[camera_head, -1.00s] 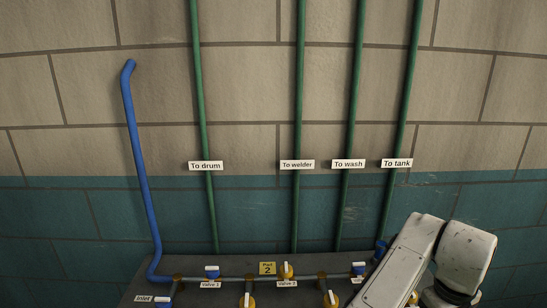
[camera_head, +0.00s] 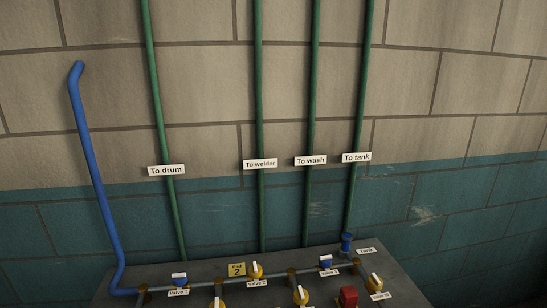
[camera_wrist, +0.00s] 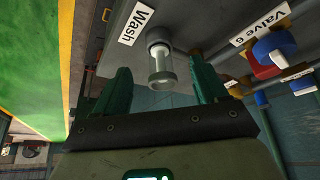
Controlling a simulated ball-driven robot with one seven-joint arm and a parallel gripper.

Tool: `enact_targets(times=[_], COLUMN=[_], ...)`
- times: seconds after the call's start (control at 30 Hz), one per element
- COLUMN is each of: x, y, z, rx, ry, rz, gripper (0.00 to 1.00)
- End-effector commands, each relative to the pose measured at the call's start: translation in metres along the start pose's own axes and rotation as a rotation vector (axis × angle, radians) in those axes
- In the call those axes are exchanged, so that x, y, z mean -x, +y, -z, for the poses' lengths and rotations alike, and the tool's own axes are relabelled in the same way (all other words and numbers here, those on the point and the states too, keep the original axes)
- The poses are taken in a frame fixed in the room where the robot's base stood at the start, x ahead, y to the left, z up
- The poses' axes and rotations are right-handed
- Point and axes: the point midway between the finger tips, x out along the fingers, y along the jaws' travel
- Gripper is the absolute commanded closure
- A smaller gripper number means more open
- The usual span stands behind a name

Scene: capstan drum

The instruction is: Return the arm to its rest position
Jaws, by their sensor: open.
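My gripper (camera_wrist: 160,68) shows in the wrist view with its two dark green fingers apart and nothing clamped between them. A pale cylindrical fitting (camera_wrist: 160,60) by the Wash label (camera_wrist: 136,24) appears in the gap between the fingers; I cannot tell how far beyond the fingertips it is. My arm and gripper are out of the head view.
A grey panel (camera_head: 207,270) with several valves stands against the wall, including a red one (camera_head: 348,297). Green pipes (camera_head: 258,110) and a blue pipe (camera_head: 92,165) rise behind it. The wrist view shows the Valve 6 label (camera_wrist: 260,23) and a green floor area (camera_wrist: 35,60).

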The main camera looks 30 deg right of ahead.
Motion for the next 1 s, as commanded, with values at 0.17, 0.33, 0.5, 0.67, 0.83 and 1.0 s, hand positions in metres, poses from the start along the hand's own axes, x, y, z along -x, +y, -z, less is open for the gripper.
enact_targets(times=[0.17,0.33,0.5,0.67,0.83,1.0], x=[-0.011,-0.007,-0.001,-0.001,-0.001,-0.001], y=[0.013,0.025,0.03,0.03,0.03,0.03], z=[-0.09,-0.17,-0.204,-0.204,-0.204,-0.204], rx=[0.477,0.821,0.953,0.953,0.953,0.953], ry=[-0.133,-0.259,-0.311,-0.311,-0.311,-0.311], rz=[0.071,0.184,0.245,0.245,0.245,0.245], gripper=[0.28,0.28,0.28,0.28,0.28,0.28])
